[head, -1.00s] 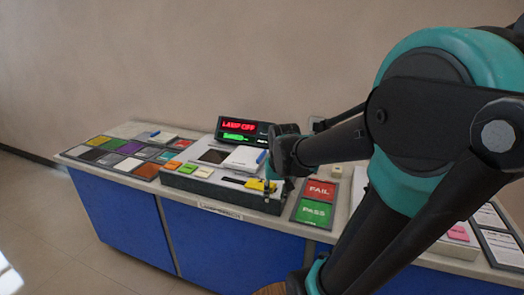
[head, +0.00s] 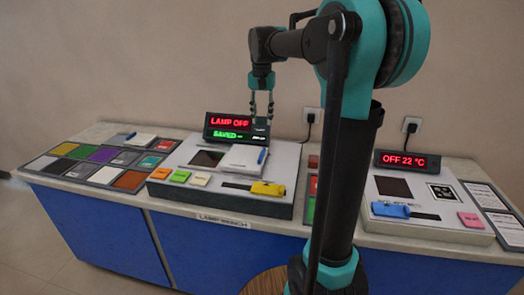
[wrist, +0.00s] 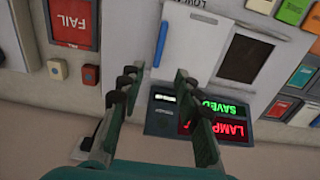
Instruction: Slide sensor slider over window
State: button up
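A yellow slider (head: 268,188) sits at the right end of a dark slot on the lamp bench box (head: 225,196), near its front edge. A dark square window (head: 207,158) lies on the box's top left, apart from the slider; it also shows in the wrist view (wrist: 243,60). A blue slider (head: 390,210) sits at the left end of a slot on the right-hand box (head: 420,230), below another dark window (head: 393,187). I cannot tell which slider is the sensor's. My gripper (head: 261,112) is raised above the red-green display, fingers apart and empty; the wrist view (wrist: 158,78) shows the gap.
The display (head: 237,128) reads LAMP OFF and SAVED. A white pad with a blue pen (head: 243,158) lies on the lamp box. Colour tiles (head: 80,152) lie left; another display (head: 407,161) reads OFF 22 °C. My arm hides part of the bench between boxes.

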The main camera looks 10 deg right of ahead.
aim_at(262, 153)
notch_tip(262, 153, down, 14)
jog(key=shift+f, duration=0.1)
dwell(0.5)
grip_shut()
